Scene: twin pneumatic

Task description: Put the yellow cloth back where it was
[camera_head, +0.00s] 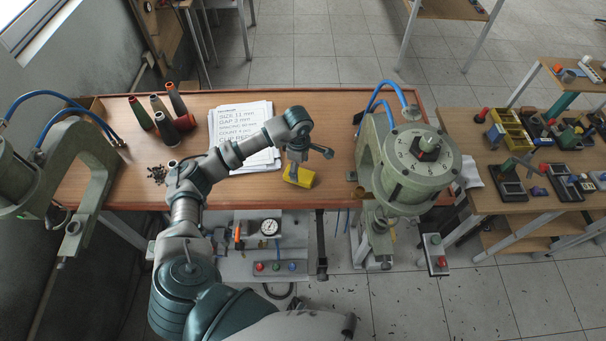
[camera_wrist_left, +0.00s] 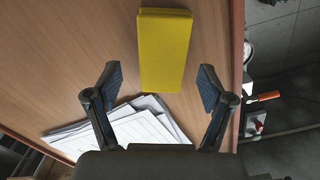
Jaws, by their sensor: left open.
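The yellow cloth (camera_head: 299,178) is a flat, block-like yellow piece on the wooden table near its front edge, right of the white paper sheets. In the left wrist view the cloth (camera_wrist_left: 165,50) lies ahead of the fingers, roughly midway between them sideways. My left gripper (camera_head: 295,166) is over the cloth in the head view and partly covers it. In the left wrist view my left gripper (camera_wrist_left: 158,85) has its two fingers spread wide, with nothing held. I cannot tell the exact height gap. My right gripper is in neither view.
A stack of printed sheets (camera_head: 240,125) lies left of the cloth. Several thread cones (camera_head: 175,100) stand at the back left. A green press with a dial (camera_head: 418,160) stands to the right. A gauge panel (camera_head: 268,228) sits below the front edge.

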